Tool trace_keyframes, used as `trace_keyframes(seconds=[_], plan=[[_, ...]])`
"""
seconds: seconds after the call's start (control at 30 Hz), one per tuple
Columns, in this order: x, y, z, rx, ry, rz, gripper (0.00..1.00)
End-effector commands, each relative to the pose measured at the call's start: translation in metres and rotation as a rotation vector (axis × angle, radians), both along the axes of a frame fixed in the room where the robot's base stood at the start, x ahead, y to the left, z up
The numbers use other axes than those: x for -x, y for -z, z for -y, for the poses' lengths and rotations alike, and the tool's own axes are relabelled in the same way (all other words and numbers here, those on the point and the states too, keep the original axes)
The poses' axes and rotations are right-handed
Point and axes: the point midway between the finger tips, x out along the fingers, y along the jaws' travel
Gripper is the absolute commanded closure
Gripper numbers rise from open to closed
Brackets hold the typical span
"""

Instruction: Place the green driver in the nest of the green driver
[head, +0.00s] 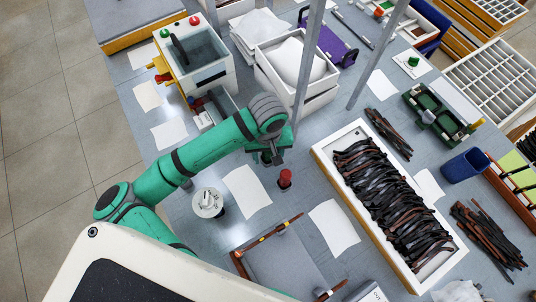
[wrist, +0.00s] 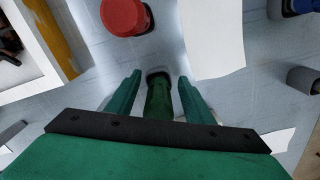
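A dark green cylinder, apparently the green driver (wrist: 159,100), lies between the two fingers of my gripper (wrist: 159,82) in the wrist view. Narrow gaps show on both sides of it, so the fingers stand apart around it. A dark rim shows at its far end; I cannot tell whether it is held by a nest. In the head view my gripper (head: 268,158) is low over the bench, and the green driver is not clear there. I cannot make out an empty nest marked for the green driver.
A red-topped piece (head: 285,177) stands just right of my gripper; a red cylinder (wrist: 123,16) shows in the wrist view. A white round holder (head: 208,203) stands to the left. A crate of eyeglass frames (head: 330,172) is to the right. White sheets (head: 247,191) lie on the bench.

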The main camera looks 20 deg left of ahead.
Motion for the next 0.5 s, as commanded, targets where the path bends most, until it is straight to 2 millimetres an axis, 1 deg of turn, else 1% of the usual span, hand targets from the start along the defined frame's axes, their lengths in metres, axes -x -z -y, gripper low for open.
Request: trace_keyframes(seconds=[0.17,0.27,0.37,0.5], plan=[[0.0,0.0,0.0,0.0,0.0,-0.001,0.53],[0.0,-0.003,-0.001,0.001,-0.001,0.0,0.53],[0.0,-0.013,-0.001,0.001,-0.002,0.0,0.53],[-0.001,-0.037,0.0,0.001,0.0,0.003,0.53]])
